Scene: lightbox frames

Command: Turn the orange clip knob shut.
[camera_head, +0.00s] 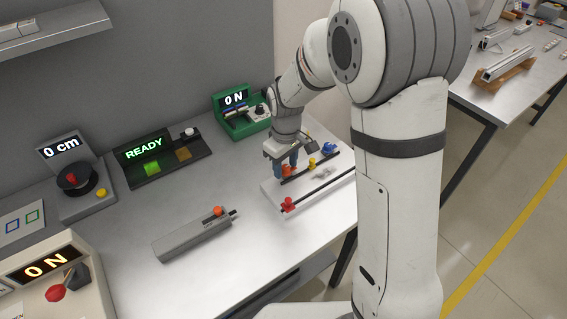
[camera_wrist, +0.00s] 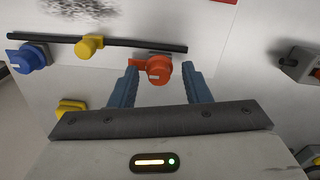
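The orange clip knob (camera_wrist: 158,71) sits at one end of a black rail on the white board, with a flat tab pointing left in the wrist view. My gripper (camera_wrist: 163,78) is open, its two blue fingers on either side of the knob. A gap shows between the knob and the right finger; the tab reaches close to the left finger, and I cannot tell if they touch. In the head view my gripper (camera_head: 285,160) is down over the orange knob (camera_head: 287,171), which its fingers partly hide.
A yellow knob (camera_wrist: 89,46) and a blue knob (camera_wrist: 33,58) share the rail. Another yellow part (camera_wrist: 70,106) is partly hidden by my gripper. A red knob (camera_head: 288,204) is on the board's front rail. A grey fixture (camera_head: 192,240) with an orange knob stands left, with clear table around it.

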